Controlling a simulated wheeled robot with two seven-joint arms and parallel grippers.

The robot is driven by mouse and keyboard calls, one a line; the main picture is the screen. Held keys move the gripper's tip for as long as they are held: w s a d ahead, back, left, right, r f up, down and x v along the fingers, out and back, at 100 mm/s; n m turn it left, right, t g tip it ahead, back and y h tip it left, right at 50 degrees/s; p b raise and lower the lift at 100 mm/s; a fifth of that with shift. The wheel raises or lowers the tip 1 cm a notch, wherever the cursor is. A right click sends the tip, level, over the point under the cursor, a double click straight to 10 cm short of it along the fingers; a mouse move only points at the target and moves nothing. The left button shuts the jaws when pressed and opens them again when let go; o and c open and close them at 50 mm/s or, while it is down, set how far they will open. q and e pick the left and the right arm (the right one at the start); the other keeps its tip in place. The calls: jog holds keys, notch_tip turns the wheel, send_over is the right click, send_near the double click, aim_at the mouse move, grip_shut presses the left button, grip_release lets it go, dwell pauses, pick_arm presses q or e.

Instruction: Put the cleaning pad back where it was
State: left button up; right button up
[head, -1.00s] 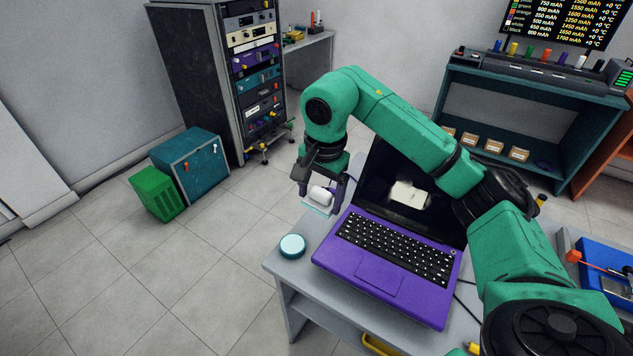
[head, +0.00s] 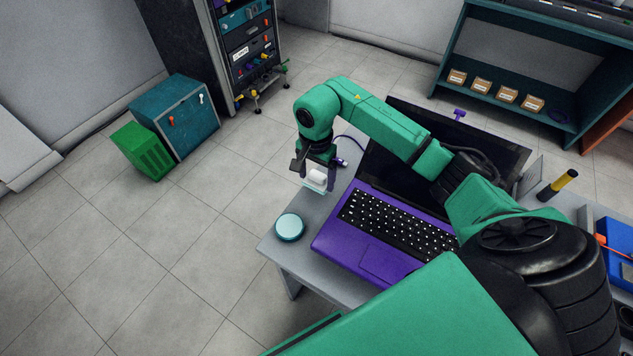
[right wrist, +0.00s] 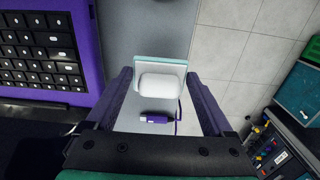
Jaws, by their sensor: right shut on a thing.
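The cleaning pad (head: 317,179), a white rounded grip on a thin teal-edged plate, is held by my right gripper (head: 318,174) above the table's left end, left of the laptop. In the right wrist view the pad (right wrist: 160,84) sits between the two purple fingers of the gripper (right wrist: 160,80), which are shut on it. A round teal, puck-like object (head: 290,227) stands on the table corner, a little nearer than the pad and apart from it. My left gripper is not in view.
The open purple laptop (head: 385,233) fills the middle of the grey table (head: 312,212). A purple plug with a cable (right wrist: 156,118) lies near the gripper. A black-and-yellow cylinder (head: 557,185) and a blue case (head: 620,255) are at the right.

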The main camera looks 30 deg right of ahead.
aim_at(316, 182)
notch_tip(316, 182, down, 3)
jog(key=shift+s+f, duration=0.1)
jog(key=shift+f, duration=0.2)
jog(key=o, duration=0.9)
notch_tip(316, 182, up, 11)
jog(key=shift+r+b, duration=0.15)
jog(key=shift+b, duration=0.75)
jog(key=shift+r, duration=0.4)
